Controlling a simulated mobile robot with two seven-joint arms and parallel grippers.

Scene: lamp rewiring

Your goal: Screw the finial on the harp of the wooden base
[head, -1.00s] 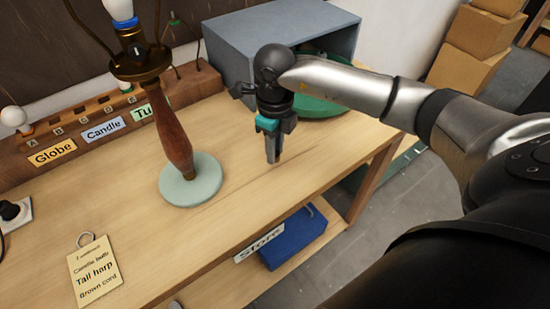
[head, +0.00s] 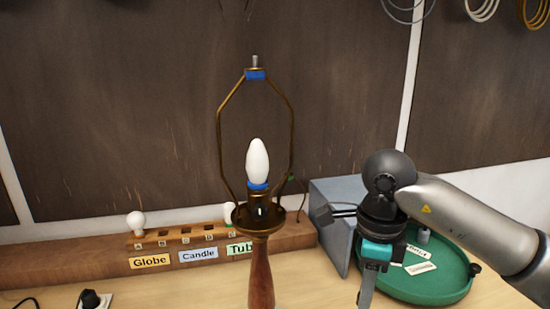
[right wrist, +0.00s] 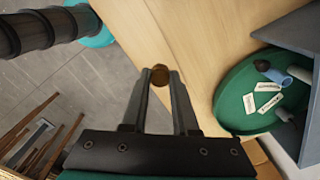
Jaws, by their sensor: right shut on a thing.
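The wooden lamp base (head: 261,275) stands on the bench in the head view, its foot out of frame. A brass harp (head: 292,125) rises from it around a white candle bulb (head: 257,161). The harp's top has a blue band and a bare upright stud (head: 255,61). My right gripper (head: 366,292) points down, to the right of the lamp and well below the harp top. In the right wrist view it is shut on a small round brown-brass piece, the finial (right wrist: 159,75), between the fingertips. My left gripper is not in view.
A green round tray (head: 440,289) with labels and small parts sits right of my gripper, beside a grey box (head: 335,190). A bulb rack (head: 185,236) with Globe, Candle and Tube labels stands behind the lamp. Space around the harp top is clear.

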